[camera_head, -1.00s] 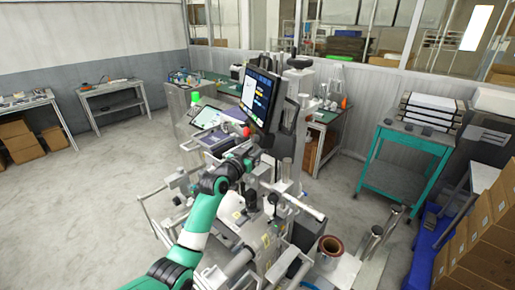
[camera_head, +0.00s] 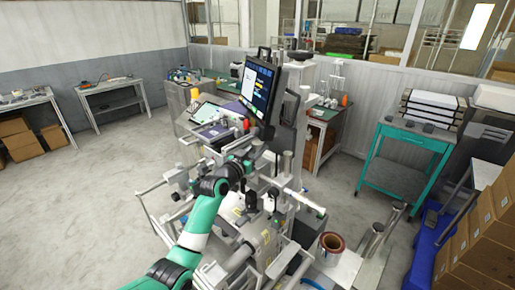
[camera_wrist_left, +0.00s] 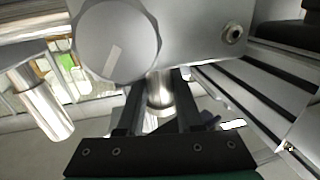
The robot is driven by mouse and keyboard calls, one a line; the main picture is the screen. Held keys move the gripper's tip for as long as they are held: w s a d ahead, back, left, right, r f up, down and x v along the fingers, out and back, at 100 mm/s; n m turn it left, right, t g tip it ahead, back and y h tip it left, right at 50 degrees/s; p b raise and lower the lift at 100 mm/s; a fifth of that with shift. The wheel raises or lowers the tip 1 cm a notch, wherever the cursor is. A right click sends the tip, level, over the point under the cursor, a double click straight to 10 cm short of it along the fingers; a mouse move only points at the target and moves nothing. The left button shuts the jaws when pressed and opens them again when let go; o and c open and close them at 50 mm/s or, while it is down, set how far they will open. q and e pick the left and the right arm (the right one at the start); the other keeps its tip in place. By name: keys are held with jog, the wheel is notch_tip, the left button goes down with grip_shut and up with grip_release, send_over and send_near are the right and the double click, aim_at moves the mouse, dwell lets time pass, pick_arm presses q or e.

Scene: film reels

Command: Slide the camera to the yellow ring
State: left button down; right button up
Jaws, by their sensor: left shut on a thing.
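My left gripper (camera_wrist_left: 160,85) is shut on a short shiny metal post (camera_wrist_left: 159,92), with one dark finger on each side. The post comes down from a grey metal block (camera_wrist_left: 190,30), likely part of the camera unit, with a round grey knob (camera_wrist_left: 115,42) bearing a pale line. In the head view my left gripper (camera_head: 252,163) reaches into the middle of the machine (camera_head: 262,225), below the monitor (camera_head: 257,92). What it holds is too small to make out there. I cannot make out a yellow ring in either view. My right gripper is not in view.
A grooved metal rail (camera_wrist_left: 255,85) runs beside the fingers on the right. A metal cylinder (camera_wrist_left: 40,105) hangs at the left. In the head view, a tablet (camera_head: 208,113) stands behind my arm, and a teal cart (camera_head: 405,150) is to the right. Open floor lies left.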

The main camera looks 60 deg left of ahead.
pick_arm(q)
jog(key=c, duration=0.6)
grip_release()
jog(key=p+v, duration=0.2)
jog(key=v, duration=0.9)
jog(key=shift+s+d, duration=0.2)
jog(key=shift+s, duration=0.1)
